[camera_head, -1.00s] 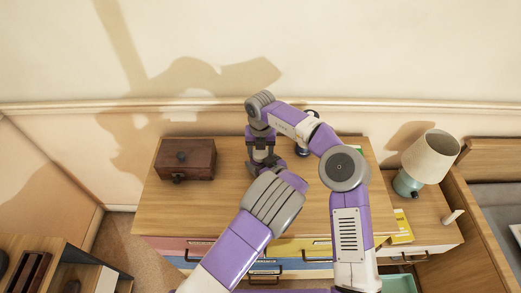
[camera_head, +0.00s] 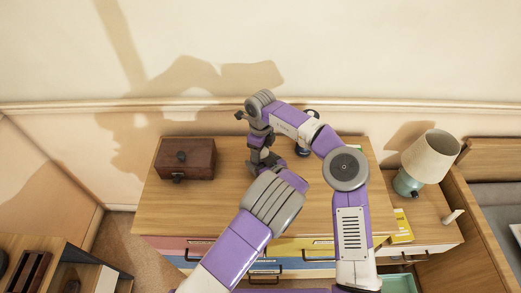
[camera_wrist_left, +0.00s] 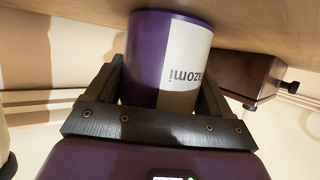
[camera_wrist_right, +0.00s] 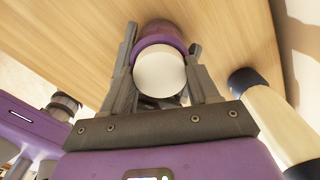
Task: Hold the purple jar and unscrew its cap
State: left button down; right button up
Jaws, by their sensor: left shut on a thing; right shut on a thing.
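The purple jar (camera_wrist_left: 150,55) has a white label with dark lettering and stands on the wooden desk top. My left gripper (camera_wrist_left: 165,78) is shut around its body from the side. The jar's round white cap (camera_wrist_right: 160,72) faces the right wrist camera. My right gripper (camera_wrist_right: 162,62) points down over the jar, with its fingers shut on opposite sides of the cap. In the head view, my right gripper (camera_head: 262,160) hangs above the desk. My arms hide the jar and the left fingers there.
A dark wooden box (camera_head: 185,160) stands on the desk (camera_head: 180,215) to the left. A lamp (camera_head: 430,155) and a yellow item (camera_head: 403,228) are at the right. A dark object partly shows behind my right arm. The front left desk top is clear.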

jog(key=shift+n, duration=0.4)
jog(key=o, duration=1.2)
jog(key=shift+c, duration=0.2)
